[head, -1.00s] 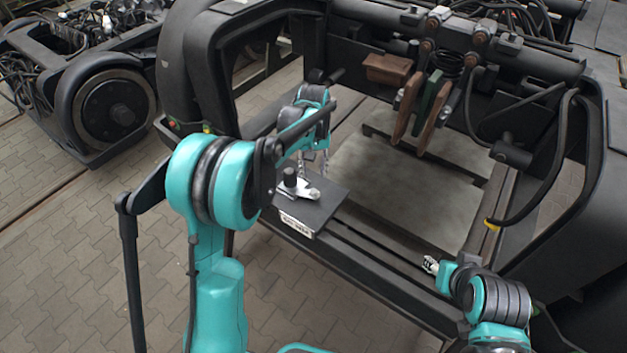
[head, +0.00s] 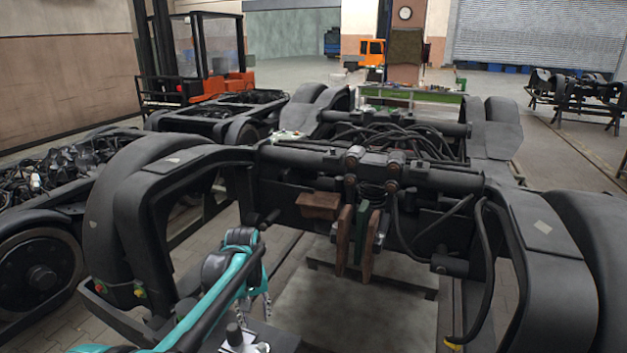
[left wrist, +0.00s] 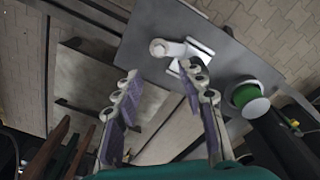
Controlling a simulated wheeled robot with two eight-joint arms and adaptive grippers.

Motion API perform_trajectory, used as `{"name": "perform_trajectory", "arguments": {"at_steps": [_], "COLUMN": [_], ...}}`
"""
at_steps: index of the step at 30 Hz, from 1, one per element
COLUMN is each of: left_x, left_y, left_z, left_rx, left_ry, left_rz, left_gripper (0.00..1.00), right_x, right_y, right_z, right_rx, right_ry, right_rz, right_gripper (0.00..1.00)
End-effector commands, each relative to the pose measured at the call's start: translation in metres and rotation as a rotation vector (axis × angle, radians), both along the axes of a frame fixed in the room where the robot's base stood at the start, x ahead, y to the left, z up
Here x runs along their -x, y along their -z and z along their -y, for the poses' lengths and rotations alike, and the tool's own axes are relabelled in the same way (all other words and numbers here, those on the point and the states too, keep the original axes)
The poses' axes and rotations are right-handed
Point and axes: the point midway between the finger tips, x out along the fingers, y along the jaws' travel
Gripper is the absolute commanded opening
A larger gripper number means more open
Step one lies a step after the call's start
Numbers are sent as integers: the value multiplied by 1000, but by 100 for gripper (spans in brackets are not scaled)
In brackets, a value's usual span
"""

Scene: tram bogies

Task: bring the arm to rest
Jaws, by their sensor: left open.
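My left gripper (head: 257,303) hangs from the teal left arm (head: 215,305) in the lower left of the head view, above a dark plate (head: 288,340) at the bottom edge. A light metal part (head: 250,347) with a dark knob lies on this plate. In the left wrist view the left gripper (left wrist: 160,98) is open, its purple-padded fingers apart with nothing between them. There the metal part (left wrist: 172,48) lies on the grey plate (left wrist: 220,55), beyond the fingertips. My right gripper is not in view.
The black bogie frame (head: 535,225) surrounds the work area. Brown and green hanging blocks (head: 361,235) and a black hose (head: 487,280) are to the right of the left arm. A forklift (head: 208,65) stands far behind.

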Motion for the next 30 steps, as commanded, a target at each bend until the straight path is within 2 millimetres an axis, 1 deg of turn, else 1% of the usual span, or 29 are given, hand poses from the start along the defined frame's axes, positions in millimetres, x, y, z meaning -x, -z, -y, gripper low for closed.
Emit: {"name": "perform_trajectory", "arguments": {"at_steps": [1,2,3,5,6,8,9,14,15,18,21,24,27,30], "left_x": [15,24,36,56,69,89,102,155,168,196,217,230,236,238], "left_y": [-9,-14,-21,-29,-33,-38,-40,-37,-33,-22,-10,0,5,7], "left_z": [0,0,-1,-1,-1,-1,-1,-2,-2,-2,-2,-2,-2,-2], "left_rx": [-1,-2,-5,-9,-12,-18,-23,-49,-57,-76,-95,-109,-116,-120], "left_ry": [16,30,47,75,93,121,139,212,228,269,301,324,336,341], "left_rz": [28,48,77,121,151,195,225,341,371,437,492,530,551,559], "left_gripper": [40,40,40,40,40,40,40,40,40,40,40,40,40,40], "right_x": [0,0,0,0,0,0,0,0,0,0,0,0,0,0], "right_y": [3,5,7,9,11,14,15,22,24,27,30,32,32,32], "right_z": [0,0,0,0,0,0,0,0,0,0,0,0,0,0], "right_rx": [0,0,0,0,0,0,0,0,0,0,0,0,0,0], "right_ry": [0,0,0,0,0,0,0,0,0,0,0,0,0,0], "right_rz": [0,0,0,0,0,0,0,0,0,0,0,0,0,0], "right_gripper": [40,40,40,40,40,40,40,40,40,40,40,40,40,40]}}
